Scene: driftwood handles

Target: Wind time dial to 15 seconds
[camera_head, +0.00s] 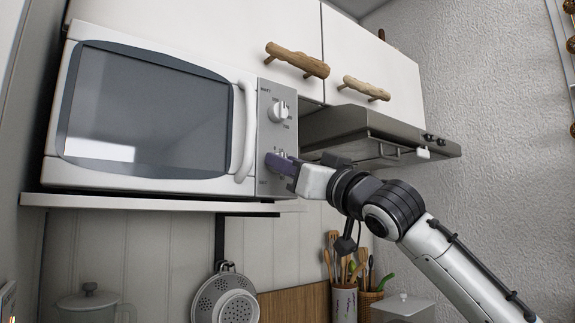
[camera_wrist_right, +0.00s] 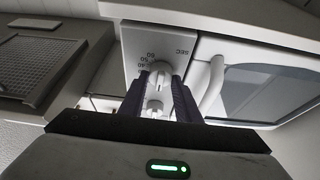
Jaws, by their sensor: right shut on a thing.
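The microwave (camera_head: 140,115) sits on a shelf with its door shut. Its grey control panel (camera_head: 264,140) has an upper white knob (camera_head: 281,112) marked WATT. The lower knob is the time dial, mostly hidden by my right gripper (camera_head: 278,161) in the head view. In the right wrist view the time dial (camera_wrist_right: 160,69) is a white knob beside the SEC label and the numbers 40, 50 and 60. My right gripper (camera_wrist_right: 161,78) is shut on it, one dark finger on each side. The exact setting is too small to read. My left gripper is out of view.
The range hood (camera_head: 370,135) is close to the right of the panel, behind my right arm. White cupboards with driftwood handles (camera_head: 298,60) hang above. A colander (camera_head: 226,298) and a utensil pot (camera_head: 344,300) are below the shelf.

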